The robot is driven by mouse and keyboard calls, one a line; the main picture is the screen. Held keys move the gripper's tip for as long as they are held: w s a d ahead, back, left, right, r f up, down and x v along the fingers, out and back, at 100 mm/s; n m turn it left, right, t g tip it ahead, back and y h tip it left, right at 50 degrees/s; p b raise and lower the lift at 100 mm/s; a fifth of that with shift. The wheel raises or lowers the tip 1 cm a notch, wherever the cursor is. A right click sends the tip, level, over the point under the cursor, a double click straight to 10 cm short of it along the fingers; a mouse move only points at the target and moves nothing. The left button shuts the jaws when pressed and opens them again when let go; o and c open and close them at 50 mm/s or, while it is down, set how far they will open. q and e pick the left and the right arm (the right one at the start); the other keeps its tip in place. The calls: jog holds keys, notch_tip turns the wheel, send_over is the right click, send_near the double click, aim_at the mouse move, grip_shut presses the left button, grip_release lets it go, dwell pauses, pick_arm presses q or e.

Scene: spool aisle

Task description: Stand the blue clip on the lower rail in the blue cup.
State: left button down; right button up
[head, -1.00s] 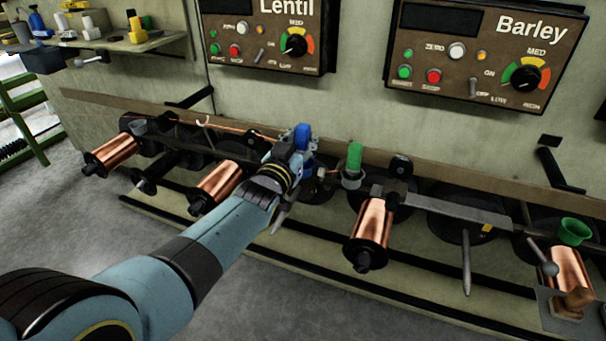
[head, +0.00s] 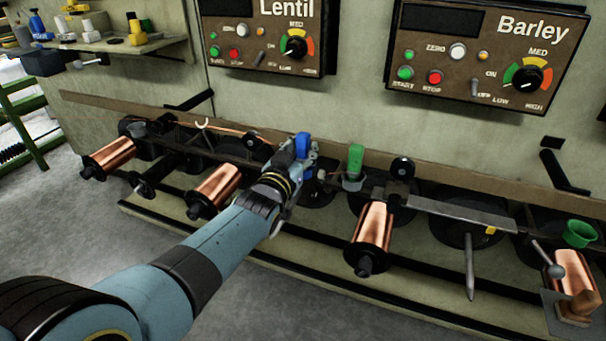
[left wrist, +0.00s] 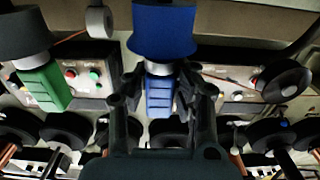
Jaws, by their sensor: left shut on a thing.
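The blue clip (head: 302,146) is upright between the fingers of my left gripper (head: 296,160) at the lower rail. In the left wrist view, which looks upside down, the fingers are shut on the clip (left wrist: 159,98). The blue cup (left wrist: 165,28) is directly beneath the clip's foot, and a pale band shows between them. I cannot tell whether the foot is inside the cup or just at its mouth. In the head view my gripper hides most of the cup. My right gripper is not in view.
A green clip (head: 355,160) stands in a grey cup (head: 352,183) just right of my gripper. Copper spools (head: 372,228) stick out along the rack. A green cup (head: 578,234) is at the far right. The Lentil and Barley panels (head: 480,60) hang above.

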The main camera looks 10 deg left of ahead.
pick_arm(q)
jog(key=shift+f, duration=0.2)
jog(key=c, duration=1)
grip_release()
jog(key=shift+c, duration=0.2)
jog(key=shift+s, duration=0.1)
